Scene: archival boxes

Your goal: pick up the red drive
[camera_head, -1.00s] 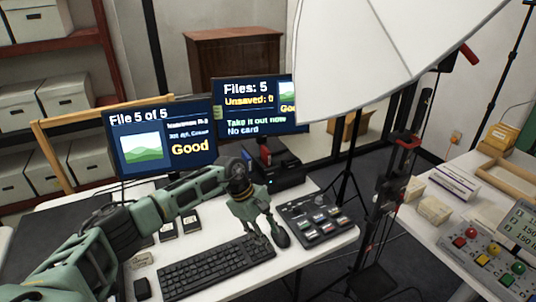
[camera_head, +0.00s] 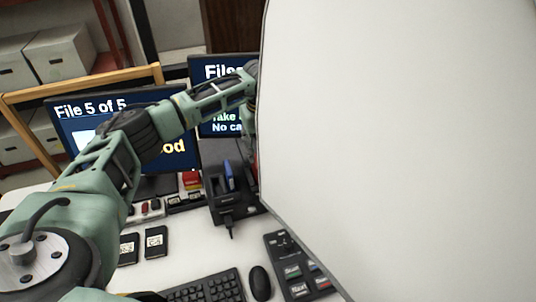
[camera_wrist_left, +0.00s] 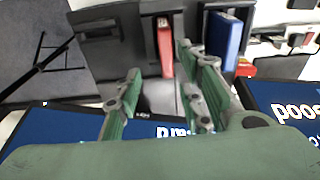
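The red drive (camera_wrist_left: 165,47) stands upright in a slot of the black dock (camera_head: 220,205), beside the blue drive (camera_wrist_left: 225,45). In the head view the blue drive (camera_head: 228,176) shows clearly, but only a red sliver shows at the edge of the white panel. My left gripper (camera_wrist_left: 158,62) is open in the left wrist view. Its two fingers are apart, with the red drive seen in the gap between them; I cannot tell whether they touch it. In the head view the white panel hides most of this gripper. My right gripper is not in view.
A large white panel (camera_head: 400,130) covers the right of the head view. Two monitors (camera_head: 75,125) stand behind the arm. A keyboard (camera_head: 205,287), mouse (camera_head: 260,283) and button panel (camera_head: 290,265) lie in front of the dock. Two black cards (camera_head: 156,242) lie left.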

